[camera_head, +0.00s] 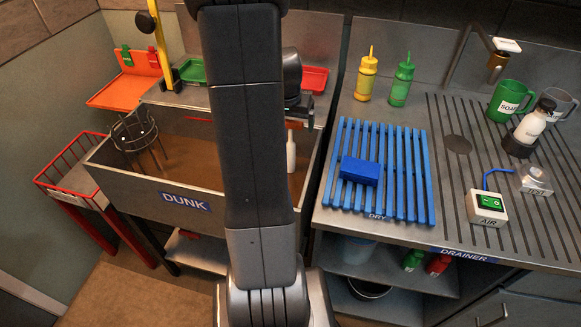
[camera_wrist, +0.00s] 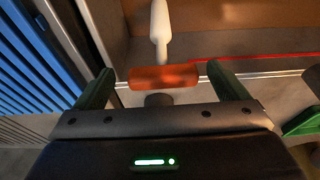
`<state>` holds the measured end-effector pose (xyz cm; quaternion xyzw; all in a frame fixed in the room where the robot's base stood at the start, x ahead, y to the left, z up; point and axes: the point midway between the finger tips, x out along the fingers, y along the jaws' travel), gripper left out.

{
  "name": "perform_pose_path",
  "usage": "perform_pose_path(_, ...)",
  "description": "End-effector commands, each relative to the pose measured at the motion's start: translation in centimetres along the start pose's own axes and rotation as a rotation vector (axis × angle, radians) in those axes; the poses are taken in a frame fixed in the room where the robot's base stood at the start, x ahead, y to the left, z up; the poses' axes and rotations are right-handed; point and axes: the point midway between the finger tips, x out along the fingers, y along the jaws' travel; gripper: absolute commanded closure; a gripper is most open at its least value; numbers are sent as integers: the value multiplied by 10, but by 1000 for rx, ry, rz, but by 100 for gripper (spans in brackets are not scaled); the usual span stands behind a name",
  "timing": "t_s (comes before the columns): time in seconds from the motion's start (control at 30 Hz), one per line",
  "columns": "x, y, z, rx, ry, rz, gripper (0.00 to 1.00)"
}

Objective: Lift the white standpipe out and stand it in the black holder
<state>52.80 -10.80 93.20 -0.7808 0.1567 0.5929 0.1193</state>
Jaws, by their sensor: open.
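A white upright piece (camera_head: 291,152), which looks like the standpipe, shows in the sink beside my arm, partly hidden by it. In the wrist view the white standpipe (camera_wrist: 160,30) lies beyond my fingertips, with an orange-red block (camera_wrist: 163,78) and a dark round knob just below it. My gripper (camera_wrist: 163,82) is open. Its two green fingers stand on either side of the block, with clear gaps to it, and nothing is gripped. A black ring-shaped stand (camera_head: 135,132) is at the sink's left end. I cannot tell whether it is the black holder.
The sink wall (camera_head: 140,185) runs across the left. On the drainer, a blue rack (camera_head: 405,185) bears a blue block (camera_head: 360,171). A black cup (camera_head: 519,145) holds a white bottle (camera_head: 532,122). Yellow (camera_head: 366,80) and green (camera_head: 401,84) bottles stand behind.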

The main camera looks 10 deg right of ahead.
Motion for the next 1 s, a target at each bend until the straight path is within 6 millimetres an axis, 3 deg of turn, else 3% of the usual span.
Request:
perform_pose_path(0.3, 35, -2, -3, 0, -3, 1, 6)
perform_pose_path(0.6, 37, -2, -3, 0, -1, 0, 8)
perform_pose_path(1.0, 36, -3, -4, 0, 1, -1, 84)
